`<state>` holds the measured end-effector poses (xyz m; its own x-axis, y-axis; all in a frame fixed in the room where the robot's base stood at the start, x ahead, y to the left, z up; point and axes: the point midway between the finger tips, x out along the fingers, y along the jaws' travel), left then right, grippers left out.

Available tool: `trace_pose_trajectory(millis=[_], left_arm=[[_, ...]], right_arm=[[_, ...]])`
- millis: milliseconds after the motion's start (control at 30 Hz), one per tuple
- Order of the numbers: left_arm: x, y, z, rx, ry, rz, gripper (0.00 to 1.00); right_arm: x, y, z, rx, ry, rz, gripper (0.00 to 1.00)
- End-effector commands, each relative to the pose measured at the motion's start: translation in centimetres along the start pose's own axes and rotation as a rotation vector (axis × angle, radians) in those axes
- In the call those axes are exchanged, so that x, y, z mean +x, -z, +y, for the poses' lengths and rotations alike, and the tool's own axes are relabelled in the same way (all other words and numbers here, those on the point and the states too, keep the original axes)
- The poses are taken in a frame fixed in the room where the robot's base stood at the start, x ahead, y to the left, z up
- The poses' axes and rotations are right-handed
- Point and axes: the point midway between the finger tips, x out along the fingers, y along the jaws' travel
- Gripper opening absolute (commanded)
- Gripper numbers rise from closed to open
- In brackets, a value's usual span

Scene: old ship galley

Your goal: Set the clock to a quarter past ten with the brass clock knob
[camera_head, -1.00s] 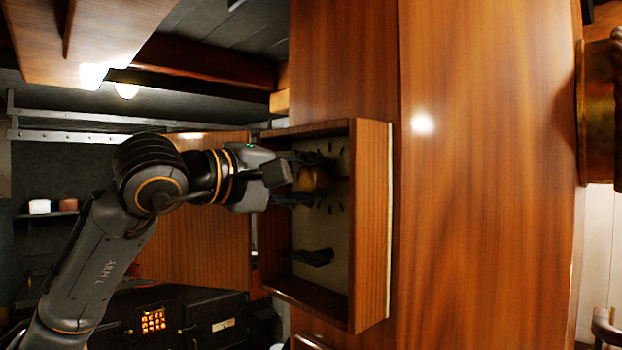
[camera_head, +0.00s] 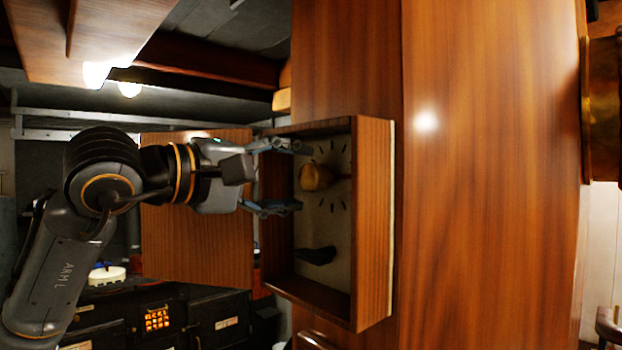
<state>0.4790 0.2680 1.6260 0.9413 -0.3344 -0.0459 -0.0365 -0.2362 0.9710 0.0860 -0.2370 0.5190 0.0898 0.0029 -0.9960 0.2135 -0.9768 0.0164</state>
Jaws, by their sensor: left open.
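Inside is a pale dial (camera_head: 335,215) with dark tick marks. The round brass clock knob (camera_head: 316,177) stands out from the dial's middle. My left gripper (camera_head: 298,176) is open at the case's front. Its fingertips are apart, one above and one below the knob, a little to its left and seemingly not touching it. My right gripper is not in view.
A dark elongated piece (camera_head: 315,255) sits inside the case below the dial marks. A wooden door panel (camera_head: 195,245) stands open left of the case, behind my left arm. A smooth wood panel (camera_head: 490,180) fills the right. A brass vessel (camera_head: 601,110) is at the far right.

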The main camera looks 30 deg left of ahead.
Motion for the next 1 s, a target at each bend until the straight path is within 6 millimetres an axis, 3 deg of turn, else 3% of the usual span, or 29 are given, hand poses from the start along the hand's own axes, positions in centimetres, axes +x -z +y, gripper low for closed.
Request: trace_pose_trajectory(millis=[200, 400, 1000], left_arm=[[-4.6, 0.1, -0.1, 0.002, 0.001, 0.004, 0.61], [-6.9, 0.0, -0.1, 0.001, 0.003, 0.002, 0.61], [-7.3, 0.0, -0.1, 0.001, 0.003, 0.0, 0.61]], right_arm=[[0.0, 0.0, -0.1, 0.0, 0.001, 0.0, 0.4], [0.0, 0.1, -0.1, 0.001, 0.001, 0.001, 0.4], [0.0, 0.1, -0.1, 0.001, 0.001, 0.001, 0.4]])
